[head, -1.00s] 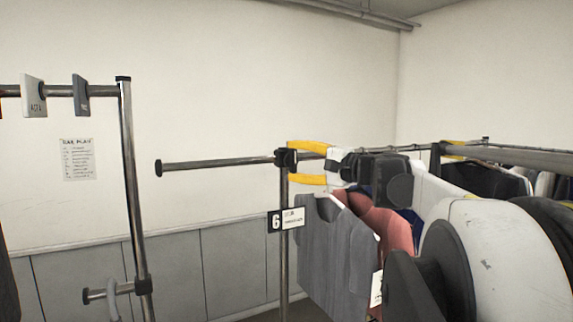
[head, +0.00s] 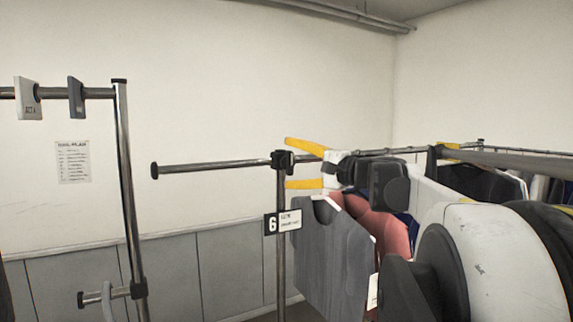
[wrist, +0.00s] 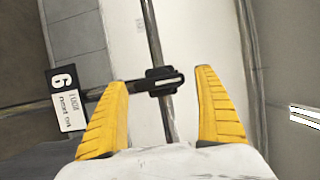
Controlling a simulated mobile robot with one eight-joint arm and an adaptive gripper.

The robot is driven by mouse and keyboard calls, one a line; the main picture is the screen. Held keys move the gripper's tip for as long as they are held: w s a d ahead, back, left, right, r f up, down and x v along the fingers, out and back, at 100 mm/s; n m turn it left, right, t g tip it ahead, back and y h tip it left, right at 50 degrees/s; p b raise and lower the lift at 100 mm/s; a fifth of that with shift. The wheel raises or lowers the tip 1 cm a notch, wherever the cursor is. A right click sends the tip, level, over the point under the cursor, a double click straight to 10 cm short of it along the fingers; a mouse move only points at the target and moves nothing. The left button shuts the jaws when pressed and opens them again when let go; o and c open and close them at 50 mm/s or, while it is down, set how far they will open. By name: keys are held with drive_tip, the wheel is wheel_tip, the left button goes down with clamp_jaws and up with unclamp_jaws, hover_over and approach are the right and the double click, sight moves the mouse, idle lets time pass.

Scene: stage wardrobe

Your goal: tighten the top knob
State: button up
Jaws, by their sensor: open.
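The top knob (head: 283,160) is the black fitting where the rail (head: 215,165) meets the upright post (head: 282,255). It also shows in the wrist view as a black fitting (wrist: 160,82) on the chrome bar. My gripper (head: 288,163) has two yellow fingers, spread open, one above and one below the knob's level in the head view. In the wrist view my gripper (wrist: 162,79) has a finger on each side of the fitting, with gaps. I see no contact; the exact depth is hard to tell.
A sign with a 6 (head: 283,222) hangs on the post just below. Grey and red garments (head: 330,250) hang right of it, under my gripper. Another rack post (head: 130,190) with a lower black fitting (head: 138,289) stands at the left.

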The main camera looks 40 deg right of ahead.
drive_tip(key=s+d, duration=0.2)
drive_tip(key=s, duration=0.9)
drive_tip(key=shift+s, duration=0.35)
